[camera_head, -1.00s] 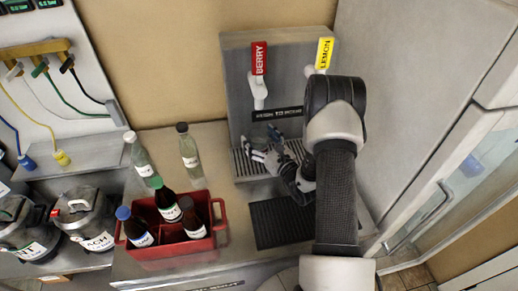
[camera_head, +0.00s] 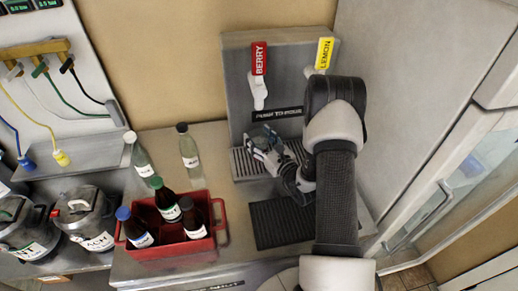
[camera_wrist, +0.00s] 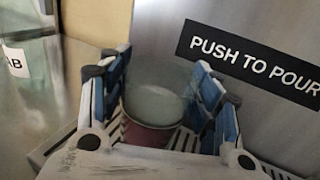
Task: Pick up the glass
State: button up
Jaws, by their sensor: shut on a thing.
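The glass (camera_wrist: 155,103) is clear, with reddish colour in its lower part. In the wrist view it sits upright between the fingers of my gripper (camera_wrist: 160,100), with a blue-padded finger on each side. My gripper is shut on it. In the head view my gripper (camera_head: 266,146) is at the drip grate of the dispenser, below the berry tap. There the fingers largely hide the glass, and I cannot tell whether its base touches the grate.
The dispenser (camera_head: 235,95) has a red BERRY tap (camera_head: 259,75) and a yellow LEMON tap (camera_head: 322,58) above my gripper. A red bottle carrier (camera_head: 175,250) and two clear bottles stand left. A black mat (camera_head: 280,224) lies in front. A glass-door cabinet is right.

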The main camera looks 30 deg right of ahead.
grip_shut()
jog(key=shift+r, duration=0.1)
